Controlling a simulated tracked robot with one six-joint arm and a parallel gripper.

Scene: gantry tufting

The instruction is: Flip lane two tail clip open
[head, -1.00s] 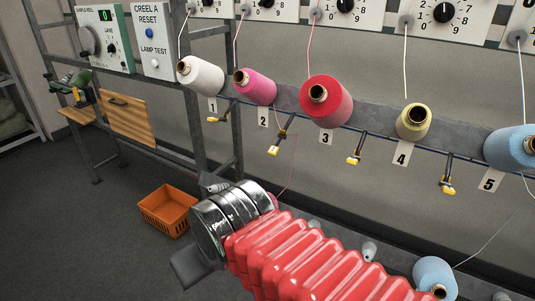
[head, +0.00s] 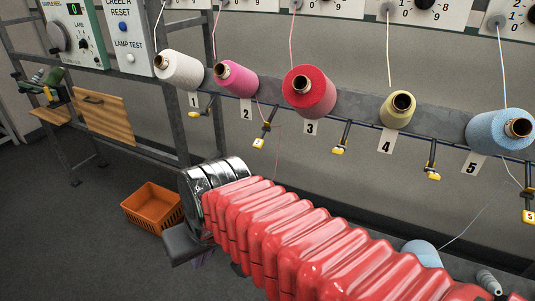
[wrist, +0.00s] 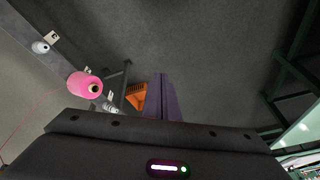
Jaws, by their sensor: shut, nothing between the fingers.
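The lane two tail clip (head: 264,134) is a small dark lever with a yellow tip. It hangs tilted below the rail, beside label 2 and under the pink cone (head: 236,77). A thin pink thread runs near it and down. Whether its jaw is open or closed is too small to tell. My gripper shows in the wrist view as purple fingers (wrist: 161,98), pressed together and empty. In the head view my red-sleeved arm mostly hides it, low and left of the clip and apart from it. The clip cannot be made out in the wrist view.
Cones of white (head: 180,69), red (head: 309,91), yellow (head: 398,108) and blue yarn line the rail, with similar clips below. An orange crate (head: 153,207) sits on the floor at left. A blue cone (head: 422,252) is low at right. The floor at left is largely open.

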